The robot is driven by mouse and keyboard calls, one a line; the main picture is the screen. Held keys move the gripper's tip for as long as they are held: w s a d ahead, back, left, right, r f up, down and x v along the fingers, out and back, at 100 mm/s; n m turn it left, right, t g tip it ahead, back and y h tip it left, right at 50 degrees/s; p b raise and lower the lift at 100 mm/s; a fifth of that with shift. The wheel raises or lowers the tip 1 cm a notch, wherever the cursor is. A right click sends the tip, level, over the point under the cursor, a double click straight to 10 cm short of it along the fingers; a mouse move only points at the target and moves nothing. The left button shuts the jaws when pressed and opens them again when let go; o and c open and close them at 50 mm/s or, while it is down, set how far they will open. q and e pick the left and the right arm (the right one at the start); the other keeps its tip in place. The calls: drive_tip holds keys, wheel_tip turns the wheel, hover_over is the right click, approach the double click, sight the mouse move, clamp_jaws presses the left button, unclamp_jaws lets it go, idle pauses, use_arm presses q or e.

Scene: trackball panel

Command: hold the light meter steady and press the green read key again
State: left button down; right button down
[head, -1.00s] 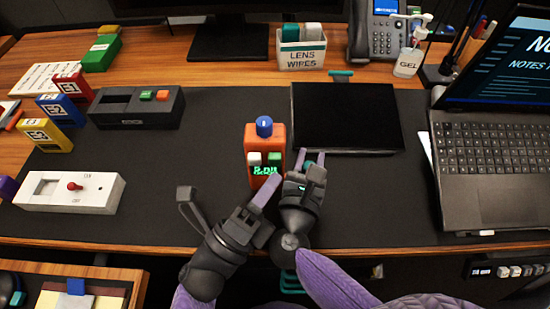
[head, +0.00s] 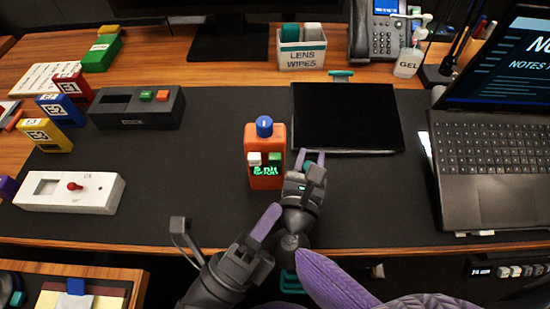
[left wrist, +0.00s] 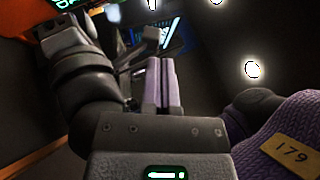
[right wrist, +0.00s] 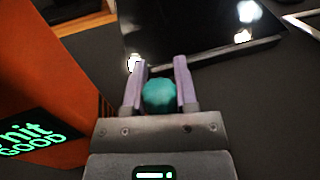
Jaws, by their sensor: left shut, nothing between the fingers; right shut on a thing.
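The orange light meter (head: 265,165) stands upright on the dark desk mat, with a blue knob (head: 264,126) on top. Its white key (head: 254,158) and green read key (head: 274,157) sit above a lit display (head: 265,170), which reads "nit GOOD" in green in the right wrist view (right wrist: 30,138). My right gripper (head: 313,157) is beside the meter's right side, shut on a teal ball (right wrist: 159,96). Whether the ball joins the meter is hidden. My left gripper (head: 274,212) is shut and empty, below and apart from the meter; its fingers show in the left wrist view (left wrist: 160,65).
A flat black panel (head: 345,117) lies just behind my right gripper. A laptop (head: 490,150) stands at right. The mat between is clear.

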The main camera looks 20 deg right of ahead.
use_arm(q)
drive_tip(key=s+a, duration=0.4)
drive_tip(key=a, duration=0.2)
drive_tip(key=shift+f, duration=0.15)
idle(0.4)
use_arm(e)
drive_tip(key=shift+c, duration=1.6)
unclamp_jaws()
drive_tip(key=shift+s, duration=0.1)
drive_tip(key=v, duration=0.7)
drive_tip(key=shift+s+a, duration=0.15)
drive_tip(key=o, duration=0.3)
